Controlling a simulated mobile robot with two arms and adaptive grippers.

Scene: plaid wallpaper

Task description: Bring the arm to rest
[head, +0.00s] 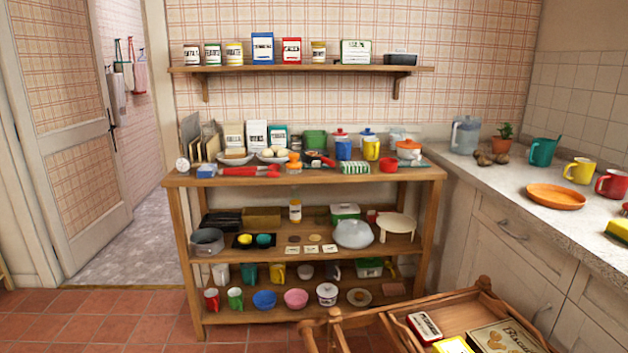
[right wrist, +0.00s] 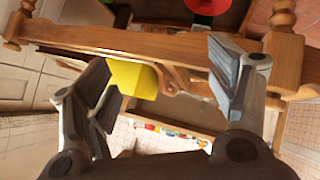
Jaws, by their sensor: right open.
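My right gripper (right wrist: 168,88) shows only in the right wrist view. Its two grey fingers are spread wide apart, with nothing gripped between them. Beyond the fingers lies a wooden frame with a turned post, seen at a tilt. A yellow block-shaped thing (right wrist: 135,78) shows past the left finger, apart from the jaws as far as I can tell. Neither gripper nor arm shows in the head view. My left gripper is in no frame.
A wooden trolley (head: 395,318) with boxes in its top stands at the front right. A crowded shelf unit (head: 420,174) stands against the plaid wall. A stone counter (head: 490,185) runs along the right. Tiled floor (head: 90,325) is clear at the left, by an open door (head: 70,130).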

